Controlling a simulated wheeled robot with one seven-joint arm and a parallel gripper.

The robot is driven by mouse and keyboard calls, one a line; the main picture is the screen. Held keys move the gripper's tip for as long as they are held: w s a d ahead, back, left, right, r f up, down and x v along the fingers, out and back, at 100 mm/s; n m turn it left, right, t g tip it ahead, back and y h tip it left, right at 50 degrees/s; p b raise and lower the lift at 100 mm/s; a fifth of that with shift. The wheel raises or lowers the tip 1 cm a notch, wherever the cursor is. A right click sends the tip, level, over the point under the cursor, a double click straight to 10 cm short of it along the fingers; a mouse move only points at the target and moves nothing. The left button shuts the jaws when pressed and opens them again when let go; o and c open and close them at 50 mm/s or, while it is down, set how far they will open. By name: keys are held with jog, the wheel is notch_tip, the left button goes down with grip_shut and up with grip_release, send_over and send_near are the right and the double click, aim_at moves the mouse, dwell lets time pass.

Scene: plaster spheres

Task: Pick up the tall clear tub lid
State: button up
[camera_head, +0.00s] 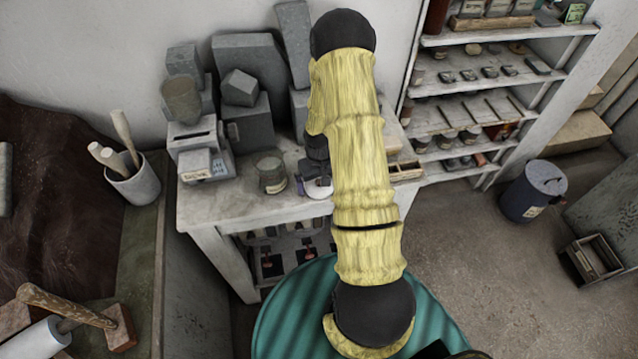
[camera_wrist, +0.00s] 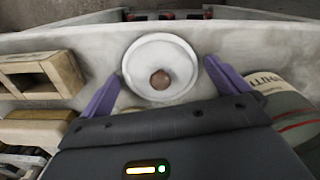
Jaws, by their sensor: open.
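A round whitish lid (camera_wrist: 159,66) with a small brown knob in its middle lies on the pale table top near its edge. I cannot tell from its look whether it is clear. It also shows, partly hidden by my arm, in the head view (camera_head: 319,189). My gripper (camera_wrist: 163,72) is open, with one purple finger on each side of the lid and gaps between fingers and rim. In the head view my gripper (camera_head: 312,180) is at the table's front, mostly covered by the yellow arm.
A labelled jar (camera_wrist: 284,100) stands close to the right finger. A wooden box (camera_wrist: 38,76) with compartments lies to the left. The table edge (camera_wrist: 232,32) is just beyond the lid. Grey blocks (camera_head: 252,125) stand at the table's back.

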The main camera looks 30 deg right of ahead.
aim_at(319, 182)
jog(key=shift+c, duration=0.2)
jog(key=c, duration=0.8)
jog(key=shift+o, duration=0.2)
notch_tip(319, 182, up, 10)
jog(key=b, duration=0.3)
jog(key=shift+b, duration=0.35)
jog(key=w+a+r+m+p, duration=0.1)
jog(key=a+r+m, duration=0.1)
jog(key=a+r, duration=0.2)
jog(key=a+r+m+p, duration=0.1)
jog(key=a+r+m, duration=0.2)
jog(key=a, duration=0.6)
notch_tip(319, 182, up, 2)
jog(key=shift+w+a+r+p, duration=0.1)
jog(key=shift+w+a+p, duration=0.2)
jog(key=shift+w+a, duration=0.1)
